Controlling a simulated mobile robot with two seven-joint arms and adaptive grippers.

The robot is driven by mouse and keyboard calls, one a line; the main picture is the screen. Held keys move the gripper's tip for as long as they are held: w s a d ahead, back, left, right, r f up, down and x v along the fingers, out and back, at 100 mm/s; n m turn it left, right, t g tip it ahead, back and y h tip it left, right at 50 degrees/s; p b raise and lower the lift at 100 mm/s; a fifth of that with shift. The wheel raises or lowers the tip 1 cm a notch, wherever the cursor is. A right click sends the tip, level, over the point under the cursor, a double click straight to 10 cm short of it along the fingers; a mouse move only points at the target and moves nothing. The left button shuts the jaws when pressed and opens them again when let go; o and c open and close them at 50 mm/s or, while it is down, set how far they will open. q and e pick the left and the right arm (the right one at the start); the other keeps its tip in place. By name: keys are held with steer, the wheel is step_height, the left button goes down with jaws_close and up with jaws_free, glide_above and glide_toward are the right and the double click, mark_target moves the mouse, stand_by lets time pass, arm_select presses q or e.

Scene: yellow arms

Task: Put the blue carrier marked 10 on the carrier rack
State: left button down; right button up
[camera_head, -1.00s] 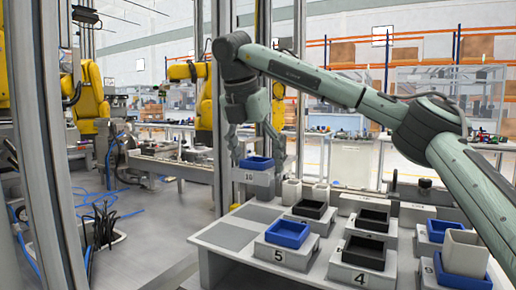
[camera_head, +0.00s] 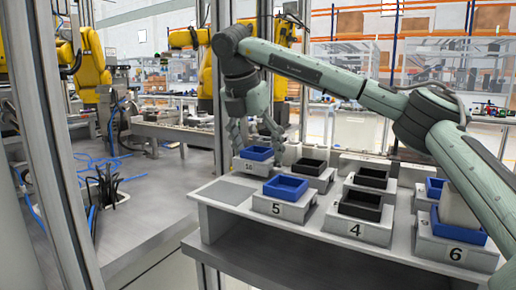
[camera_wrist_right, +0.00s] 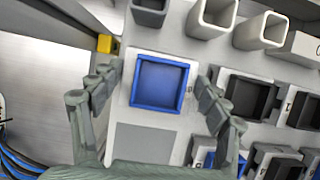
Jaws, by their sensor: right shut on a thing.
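The blue carrier marked 10 (camera_head: 254,167) is a grey block with a blue tray on top. It is upright at the back left of the carrier rack (camera_head: 213,201); I cannot tell whether its base touches the rack. My right gripper (camera_head: 257,146) reaches down from above and is shut on it. In the right wrist view the blue tray (camera_wrist_right: 160,82) lies between the right gripper's fingers (camera_wrist_right: 157,100), one on each side. My left gripper is not in view.
Blue carrier 5 (camera_head: 286,190) stands just in front, and a black carrier (camera_head: 308,170) stands to the right. Black carrier 4 (camera_head: 360,208) and blue carrier 6 (camera_head: 455,236) are farther right. A bare grey patch (camera_head: 230,192) lies at the rack's left. A metal post (camera_head: 221,110) rises close left of my gripper.

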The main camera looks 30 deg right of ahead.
steer(key=shift+f+b, duration=0.45)
stand_by(0.3)
steer(key=o, duration=1.5)
steer(key=shift+r+p, duration=1.55)
steer(key=shift+r, duration=1.95)
steer(key=shift+f, duration=0.1)
